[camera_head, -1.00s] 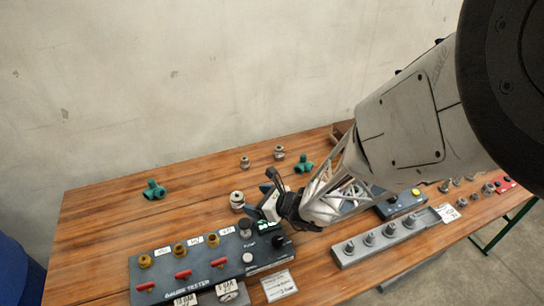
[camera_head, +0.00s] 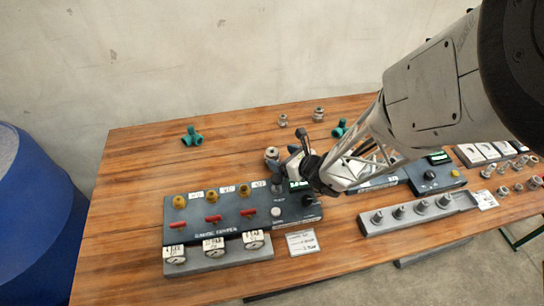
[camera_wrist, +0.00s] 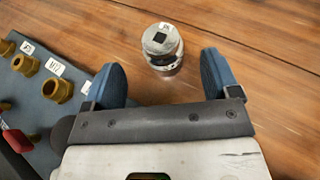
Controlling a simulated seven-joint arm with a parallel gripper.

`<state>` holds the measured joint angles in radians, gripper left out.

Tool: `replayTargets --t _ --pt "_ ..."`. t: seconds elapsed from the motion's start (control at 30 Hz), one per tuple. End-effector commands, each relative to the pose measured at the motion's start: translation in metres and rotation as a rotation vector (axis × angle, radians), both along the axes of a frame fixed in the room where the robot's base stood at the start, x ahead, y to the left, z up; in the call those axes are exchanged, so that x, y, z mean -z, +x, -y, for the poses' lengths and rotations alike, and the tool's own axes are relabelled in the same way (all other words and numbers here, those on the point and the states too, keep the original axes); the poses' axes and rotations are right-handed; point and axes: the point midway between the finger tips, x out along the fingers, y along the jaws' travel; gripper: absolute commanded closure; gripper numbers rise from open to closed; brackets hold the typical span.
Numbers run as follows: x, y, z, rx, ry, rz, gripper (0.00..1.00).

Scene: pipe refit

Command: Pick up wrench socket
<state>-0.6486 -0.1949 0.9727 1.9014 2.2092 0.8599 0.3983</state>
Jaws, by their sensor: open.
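The wrench socket is a short silver cylinder with a square hole and a small label on its top. It stands upright on the wooden table in the wrist view (camera_wrist: 162,52), just beyond my fingertips and roughly midway between them. In the head view the socket (camera_head: 271,154) shows just left of my gripper (camera_head: 297,148), behind the gauge tester. My gripper is open and empty. Its two blue fingers, also in the wrist view (camera_wrist: 162,75), are apart and not touching the socket.
The gauge tester (camera_head: 240,212), with brass fittings and red levers, lies close beside my gripper. A grey tray with several pegs (camera_head: 375,228) is to the right. Teal pipe fittings (camera_head: 193,136) and small metal fittings (camera_head: 319,114) stand farther back. The table behind the tester is mostly clear.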

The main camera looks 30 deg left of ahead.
Motion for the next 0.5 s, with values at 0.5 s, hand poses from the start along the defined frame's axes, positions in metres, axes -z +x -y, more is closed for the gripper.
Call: replayTargets --t 0.5 --pt "0.0027 0.0021 -0.0076 0.0 0.0 0.0 0.18"
